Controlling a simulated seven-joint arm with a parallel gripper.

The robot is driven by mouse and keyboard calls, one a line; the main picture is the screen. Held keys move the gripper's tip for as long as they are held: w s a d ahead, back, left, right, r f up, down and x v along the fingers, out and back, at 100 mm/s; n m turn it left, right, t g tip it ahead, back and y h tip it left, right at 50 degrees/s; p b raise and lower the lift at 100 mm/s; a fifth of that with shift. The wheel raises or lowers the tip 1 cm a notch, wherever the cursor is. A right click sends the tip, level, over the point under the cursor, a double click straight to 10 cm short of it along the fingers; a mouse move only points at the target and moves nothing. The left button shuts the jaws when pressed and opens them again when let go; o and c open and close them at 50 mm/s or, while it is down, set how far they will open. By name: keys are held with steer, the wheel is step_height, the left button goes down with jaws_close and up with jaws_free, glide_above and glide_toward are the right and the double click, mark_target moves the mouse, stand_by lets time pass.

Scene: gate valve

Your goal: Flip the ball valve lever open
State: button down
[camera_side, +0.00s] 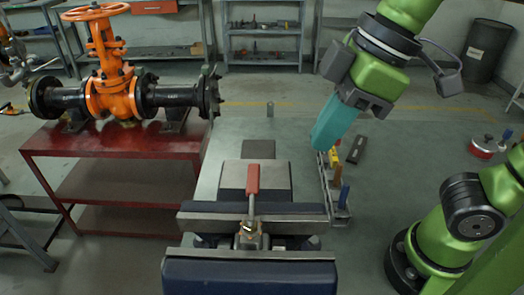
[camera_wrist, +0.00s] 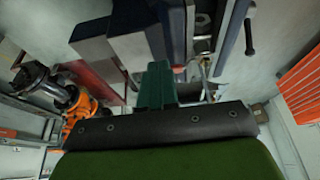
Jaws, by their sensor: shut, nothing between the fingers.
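The ball valve lever has a red handle (camera_side: 253,178) and points away from the camera, toward the back of the vise, in the side view. Its small valve body (camera_side: 249,232) sits between the vise jaws (camera_side: 190,222). My gripper (camera_side: 322,145) has teal fingers, closed and empty, up and to the right of the lever and apart from it. The fingers also show in the wrist view (camera_wrist: 157,80).
A large orange gate valve (camera_side: 110,75) on black pipe stands on a red table (camera_side: 105,150) at the left. A narrow rack (camera_side: 335,190) with coloured tools lies right of the vise. A shelf (camera_side: 262,45) stands at the back. The space above the lever looks clear.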

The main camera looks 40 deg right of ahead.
mark_target(252, 198)
steer(key=w+a+f, duration=0.2)
steer(key=f, duration=0.1)
steer(key=w+a+f, duration=0.1)
steer(key=w+f, duration=0.1)
steer(key=shift+a+f, duration=0.25)
steer(key=shift+a, duration=0.15)
steer(key=shift+w+a, duration=0.2)
steer(key=shift+a, duration=0.1)
steer(key=shift+w, duration=0.1)
steer(key=shift+w+a+n, duration=0.1)
steer(key=shift+w+n, duration=0.05)
steer(key=shift+n, duration=0.25)
